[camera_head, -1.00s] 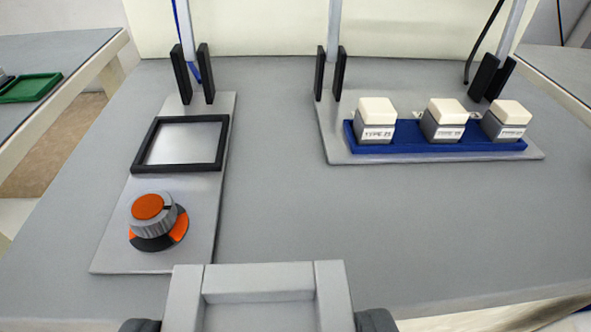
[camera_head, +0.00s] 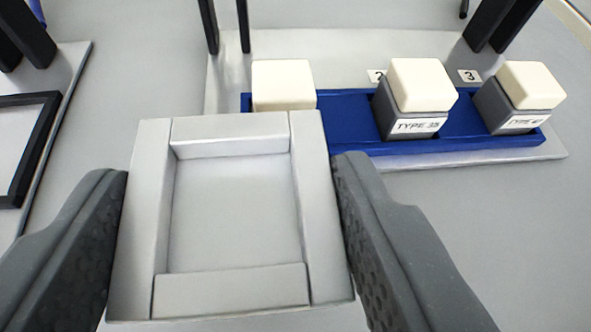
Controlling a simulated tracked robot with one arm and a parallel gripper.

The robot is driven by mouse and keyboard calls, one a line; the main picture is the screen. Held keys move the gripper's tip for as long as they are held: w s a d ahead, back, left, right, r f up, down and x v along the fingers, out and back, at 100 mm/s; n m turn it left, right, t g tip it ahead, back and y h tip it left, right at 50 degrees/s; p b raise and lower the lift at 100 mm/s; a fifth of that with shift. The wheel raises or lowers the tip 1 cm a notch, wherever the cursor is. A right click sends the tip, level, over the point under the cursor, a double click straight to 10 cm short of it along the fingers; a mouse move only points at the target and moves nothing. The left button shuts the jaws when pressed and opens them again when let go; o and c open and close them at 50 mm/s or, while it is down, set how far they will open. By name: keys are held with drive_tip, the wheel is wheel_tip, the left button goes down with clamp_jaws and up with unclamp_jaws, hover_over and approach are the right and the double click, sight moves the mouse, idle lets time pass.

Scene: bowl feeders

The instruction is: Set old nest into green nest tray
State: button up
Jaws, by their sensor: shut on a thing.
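The old nest appears to be the light grey square frame (camera_head: 305,190) with a raised rim and a shallow pale floor, low in the view, left of centre. My gripper (camera_head: 235,225) is shut on it, one dark finger against its left side and one against its right. The nest looks empty. I cannot tell whether it is clear of the surface below. The green nest tray is not in view now.
A blue tray (camera_head: 358,106) behind the nest holds a partly hidden cream-topped block (camera_head: 283,84), a TYPE 35 block (camera_head: 420,88) and another labelled block (camera_head: 520,95). A black square frame (camera_head: 38,150) is at left. Dark posts stand behind. The bench at right is clear.

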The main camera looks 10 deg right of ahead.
sight(242, 279)
drive_tip(key=shift+w+f+b, duration=0.1)
drive_tip(key=shift+f+b, duration=1.1)
drive_tip(key=shift+f, duration=0.6)
drive_tip(key=shift+r, duration=0.1)
drive_tip(key=o, duration=1.1)
drive_tip(key=shift+c, duration=0.2)
drive_tip(key=shift+r, duration=0.1)
drive_tip(key=p+v, duration=0.3)
drive_tip(key=v, duration=0.9)
drive_tip(key=shift+p, duration=0.35)
